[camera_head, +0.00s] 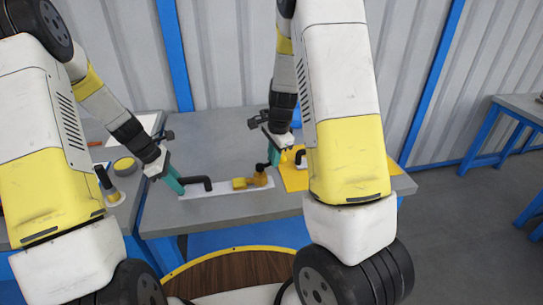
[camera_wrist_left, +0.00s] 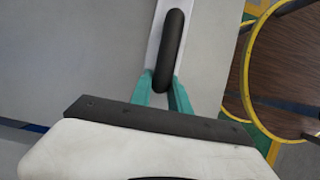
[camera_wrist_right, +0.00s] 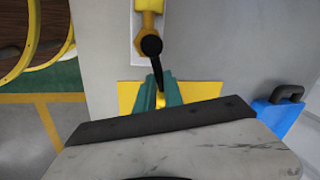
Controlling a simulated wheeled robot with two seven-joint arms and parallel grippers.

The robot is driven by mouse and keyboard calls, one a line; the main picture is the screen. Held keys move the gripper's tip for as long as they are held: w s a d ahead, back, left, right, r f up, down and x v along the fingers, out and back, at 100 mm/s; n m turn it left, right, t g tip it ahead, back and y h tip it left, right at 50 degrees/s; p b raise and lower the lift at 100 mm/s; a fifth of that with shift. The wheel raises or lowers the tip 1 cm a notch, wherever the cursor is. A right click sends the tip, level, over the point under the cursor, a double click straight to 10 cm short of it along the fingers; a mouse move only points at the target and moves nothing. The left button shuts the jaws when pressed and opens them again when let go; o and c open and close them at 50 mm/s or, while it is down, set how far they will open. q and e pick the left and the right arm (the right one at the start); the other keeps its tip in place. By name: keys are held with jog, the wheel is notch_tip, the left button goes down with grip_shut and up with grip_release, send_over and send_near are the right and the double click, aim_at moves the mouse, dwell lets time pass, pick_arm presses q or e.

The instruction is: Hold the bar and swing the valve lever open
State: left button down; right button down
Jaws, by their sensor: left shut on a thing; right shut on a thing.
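A black bar (camera_head: 197,182) rises in an arch from the left end of a long white plate (camera_head: 222,189) on the grey table. My left gripper (camera_head: 176,184) is shut on the bar's end; the teal fingers sit on both sides of it in the left wrist view (camera_wrist_left: 164,88). A yellow valve (camera_head: 246,183) sits at the plate's right part. Its black lever (camera_wrist_right: 153,50) points away from the valve body toward my right gripper. My right gripper (camera_wrist_right: 158,88) is shut on the lever's end, which is partly hidden between the teal fingers. It also shows in the head view (camera_head: 272,160).
A yellow sheet (camera_head: 293,180) lies right of the plate, partly behind my right arm. A blue case with a black handle (camera_wrist_right: 282,112) stands near it. A yellow-topped round item (camera_head: 124,165) and a black-handled tool (camera_head: 106,183) lie at the left.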

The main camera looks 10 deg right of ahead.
jog(key=shift+s+m+h, duration=0.15)
jog(key=shift+s+m, duration=0.25)
jog(key=shift+m, duration=0.55)
jog(key=shift+s+m+h, duration=0.15)
jog(key=shift+s+m, duration=0.25)
jog(key=shift+m, duration=0.55)
jog(key=c, duration=1.5)
grip_release()
jog(key=shift+o, duration=0.2)
jog(key=shift+r, duration=0.1)
notch_tip(320, 180, up, 12)
jog(key=s, duration=0.2)
jog(key=shift+s+f, duration=0.15)
jog(key=shift+f, duration=0.05)
pick_arm(q)
jog(key=c, duration=1.1)
grip_release()
jog(key=shift+c, duration=0.2)
